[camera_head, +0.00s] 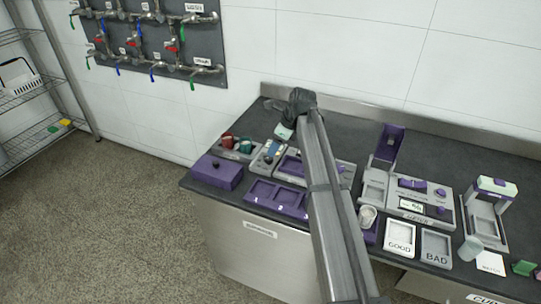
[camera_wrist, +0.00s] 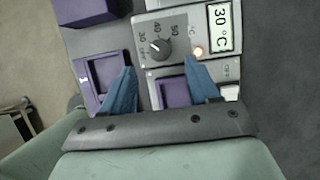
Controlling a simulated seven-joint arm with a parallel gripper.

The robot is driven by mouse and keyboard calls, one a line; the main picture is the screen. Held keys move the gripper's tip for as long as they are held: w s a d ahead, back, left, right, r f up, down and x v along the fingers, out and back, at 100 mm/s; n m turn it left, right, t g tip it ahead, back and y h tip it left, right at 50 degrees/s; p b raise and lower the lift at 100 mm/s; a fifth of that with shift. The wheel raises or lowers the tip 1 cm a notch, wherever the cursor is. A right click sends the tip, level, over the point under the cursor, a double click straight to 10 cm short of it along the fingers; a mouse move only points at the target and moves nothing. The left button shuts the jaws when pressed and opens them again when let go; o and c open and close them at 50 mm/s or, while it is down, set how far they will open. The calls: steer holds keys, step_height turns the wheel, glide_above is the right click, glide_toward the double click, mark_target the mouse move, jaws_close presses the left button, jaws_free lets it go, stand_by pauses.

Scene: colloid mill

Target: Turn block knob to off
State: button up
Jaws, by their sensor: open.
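A dark round knob (camera_wrist: 160,48) sits on a light grey block unit (camera_wrist: 190,15) in the wrist view. It has a scale with numbers such as 30, 40 and 50 around it. A display (camera_wrist: 222,25) beside it reads 30 °C, and a small orange light (camera_wrist: 198,52) glows below the display. My gripper (camera_wrist: 160,74) is open, with two blue fingers spread apart below the knob in the picture.
Purple trays (camera_head: 277,198) and a purple box (camera_head: 218,171) lie near the bench's front left. A white switch (camera_wrist: 229,92) by an OFF label is right of the fingers. GOOD (camera_head: 400,256) and BAD (camera_head: 436,262) trays stand right of my arm. The wall rises behind.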

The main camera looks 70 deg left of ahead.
mark_target(269, 158)
steer(key=shift+x, duration=3.05)
steer(key=c, duration=1)
